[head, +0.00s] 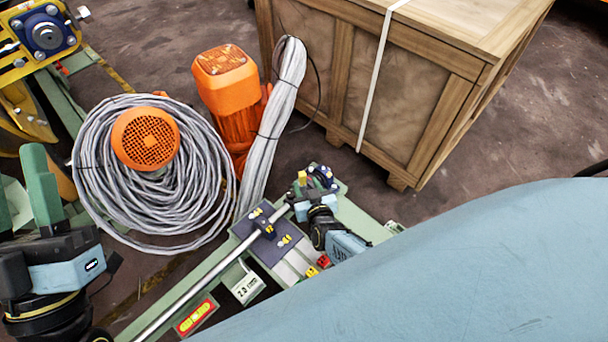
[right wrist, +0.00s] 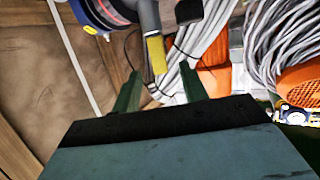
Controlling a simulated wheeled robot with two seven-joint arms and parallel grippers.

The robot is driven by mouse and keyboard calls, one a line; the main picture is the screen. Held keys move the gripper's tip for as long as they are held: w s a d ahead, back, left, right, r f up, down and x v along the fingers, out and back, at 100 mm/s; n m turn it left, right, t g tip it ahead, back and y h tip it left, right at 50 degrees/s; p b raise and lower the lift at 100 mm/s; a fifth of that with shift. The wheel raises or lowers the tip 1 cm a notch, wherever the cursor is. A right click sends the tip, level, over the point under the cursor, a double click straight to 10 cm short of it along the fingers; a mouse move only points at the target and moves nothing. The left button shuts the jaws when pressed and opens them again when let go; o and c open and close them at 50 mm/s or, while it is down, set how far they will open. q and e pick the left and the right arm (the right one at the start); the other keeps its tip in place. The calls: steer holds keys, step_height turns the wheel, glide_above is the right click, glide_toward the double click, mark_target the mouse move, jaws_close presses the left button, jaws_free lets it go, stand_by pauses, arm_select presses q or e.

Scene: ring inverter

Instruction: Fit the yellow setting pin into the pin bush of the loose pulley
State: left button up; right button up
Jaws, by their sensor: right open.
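A yellow pin (head: 302,178) stands at the far end of the green bench, beside a blue part with bright studs (head: 322,176). In the right wrist view the yellow pin (right wrist: 156,53) hangs below a grey piece, in line with the gap between my right fingertips. My right gripper (right wrist: 160,88) is open around or just short of it; I cannot tell which. The gripper also shows in the head view (head: 310,198), close to the pin. The pin bush cannot be made out.
A steel shaft (head: 195,293) runs along the green bench past a dark plate (head: 283,250). A grey cable coil (head: 100,215), orange motors (head: 228,80) and a wooden crate (head: 350,80) stand behind. A yellow machine (head: 20,70) is at upper left.

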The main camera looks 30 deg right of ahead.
steer(key=p+v, duration=0.4)
steer(key=v, duration=0.5)
steer(key=shift+w, duration=0.15)
